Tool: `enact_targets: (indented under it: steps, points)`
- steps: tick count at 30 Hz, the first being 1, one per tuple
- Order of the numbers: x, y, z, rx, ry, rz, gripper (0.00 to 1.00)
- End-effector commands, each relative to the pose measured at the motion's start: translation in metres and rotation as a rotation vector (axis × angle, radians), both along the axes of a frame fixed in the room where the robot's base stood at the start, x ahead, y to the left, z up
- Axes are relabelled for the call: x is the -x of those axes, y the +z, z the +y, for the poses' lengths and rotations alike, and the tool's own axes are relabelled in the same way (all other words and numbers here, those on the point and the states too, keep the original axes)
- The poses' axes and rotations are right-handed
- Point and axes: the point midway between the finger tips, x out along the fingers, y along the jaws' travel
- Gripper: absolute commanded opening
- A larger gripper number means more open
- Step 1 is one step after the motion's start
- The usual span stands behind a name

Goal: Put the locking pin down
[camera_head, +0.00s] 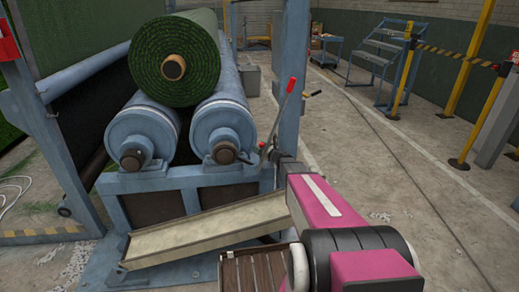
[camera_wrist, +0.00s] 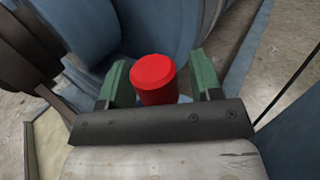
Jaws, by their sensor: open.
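A red cylinder, which looks like the head of the locking pin (camera_wrist: 154,78), stands between the two green fingers of my gripper (camera_wrist: 163,82) in the wrist view. The fingers are open, with a visible gap at the right finger; I cannot tell whether the left one touches. The pin's lower part is hidden. In the head view, a small red spot by the blue post may be the same pin (camera_head: 262,145). My pink arm reaches to that place and mostly hides the gripper there.
A lever with a red grip (camera_head: 291,85) rises beside the blue post (camera_head: 291,60). A green turf roll (camera_head: 190,75) rests on two blue rollers (camera_head: 143,128). A sloping tray (camera_head: 205,232) lies below. Open concrete floor (camera_head: 385,180) extends right, toward blue steps (camera_head: 385,55).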

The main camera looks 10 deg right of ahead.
Motion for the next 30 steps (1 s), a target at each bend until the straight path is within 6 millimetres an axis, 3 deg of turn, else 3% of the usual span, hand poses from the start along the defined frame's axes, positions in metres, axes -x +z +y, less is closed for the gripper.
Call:
enact_targets:
  steps: [15,21,30]
  points:
    - [0.078,0.001,-0.056,0.001,-0.003,0.001,0.59]
    - [0.092,0.0,-0.066,0.001,0.0,0.001,0.59]
    - [0.094,-0.001,-0.068,0.001,0.0,0.001,0.59]
